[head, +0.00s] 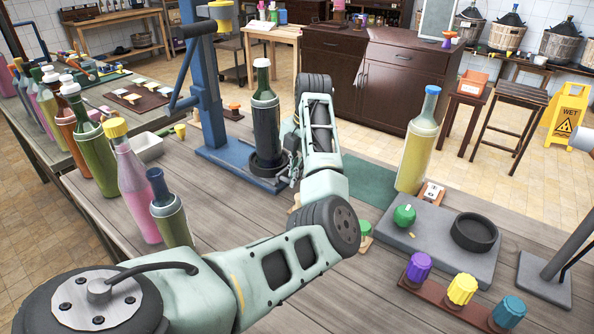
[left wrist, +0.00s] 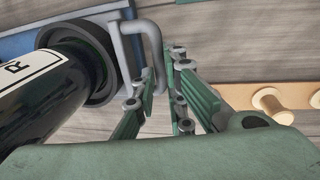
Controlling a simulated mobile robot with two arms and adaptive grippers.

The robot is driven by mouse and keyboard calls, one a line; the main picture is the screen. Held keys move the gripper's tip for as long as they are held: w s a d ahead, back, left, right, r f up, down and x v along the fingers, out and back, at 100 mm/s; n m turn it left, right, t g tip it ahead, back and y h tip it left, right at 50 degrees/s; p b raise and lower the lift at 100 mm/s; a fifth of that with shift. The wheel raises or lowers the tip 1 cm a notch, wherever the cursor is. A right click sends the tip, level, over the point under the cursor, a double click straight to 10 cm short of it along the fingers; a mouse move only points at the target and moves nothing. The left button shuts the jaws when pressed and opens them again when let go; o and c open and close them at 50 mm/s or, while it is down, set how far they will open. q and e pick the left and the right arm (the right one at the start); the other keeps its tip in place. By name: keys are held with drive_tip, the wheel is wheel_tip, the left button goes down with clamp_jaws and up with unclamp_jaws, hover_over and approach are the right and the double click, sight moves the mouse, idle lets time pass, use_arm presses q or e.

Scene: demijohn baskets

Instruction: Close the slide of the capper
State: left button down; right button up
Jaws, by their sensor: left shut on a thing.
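The blue capper (head: 207,90) stands on the wooden table, with its blue base (head: 225,158) at the foot of the column. A dark green bottle (head: 265,120) stands upright in a black ring (head: 262,170) on the base. The bottle and ring also show at the left of the left wrist view (left wrist: 50,95). A grey U-shaped handle (left wrist: 152,45) sticks out beside the ring, on the slide side. My left gripper (head: 290,168) is at the right of the ring, its fingers (left wrist: 160,105) shut on that handle. My right gripper is out of view.
Several bottles, including a pink one (head: 137,190), stand left of the capper. A yellow-green bottle (head: 416,145), a grey board (head: 440,225) and coloured knobs (head: 462,289) are to the right. A wooden peg rack (left wrist: 268,102) lies near my fingers.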

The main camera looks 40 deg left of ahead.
sight(265, 119)
use_arm(q)
drive_tip(key=shift+a+r, duration=0.1)
idle(0.3)
drive_tip(key=a, duration=0.4)
drive_tip(key=s+a, duration=0.1)
drive_tip(key=a, duration=0.3)
drive_tip(key=a+b, duration=0.1)
drive_tip(key=a, duration=0.3)
drive_tip(key=shift+s+a, duration=0.2)
drive_tip(key=shift+a, duration=0.2)
drive_tip(key=c, duration=1.9)
unclamp_jaws()
drive_tip(key=shift+d, duration=0.2)
drive_tip(key=shift+o, duration=0.2)
drive_tip(key=r, duration=0.4)
drive_tip(key=d+r, duration=0.1)
drive_tip(key=r, duration=0.3)
drive_tip(key=d+r, duration=0.1)
drive_tip(key=r, duration=0.2)
drive_tip(key=shift+w+r, duration=0.1)
drive_tip(key=shift+r, duration=0.3)
